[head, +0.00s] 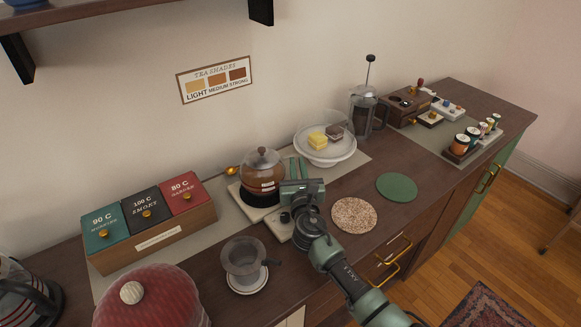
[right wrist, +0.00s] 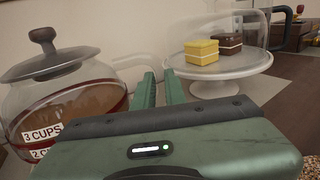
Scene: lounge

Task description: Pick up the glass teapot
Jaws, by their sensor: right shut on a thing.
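The glass teapot (head: 262,174), with brown tea and a dark lid with a knob, is over a pale warmer (head: 236,192) with a black round plate. I cannot tell whether its base touches the plate. It also shows at the left of the right wrist view (right wrist: 62,92), with a red line and a "3 CUPS" label. My right gripper (head: 299,168) is at the teapot's right side, its green fingers upright and shut on it, seemingly at the handle. My left gripper is not in view.
A cake stand (head: 325,158) with a glass dome stands close behind the right gripper. A tea box (head: 150,235) is left, a glass dripper (head: 243,262) in front, and a French press (head: 366,110) farther back. Cork (head: 354,215) and green (head: 397,187) round mats lie bare to the right.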

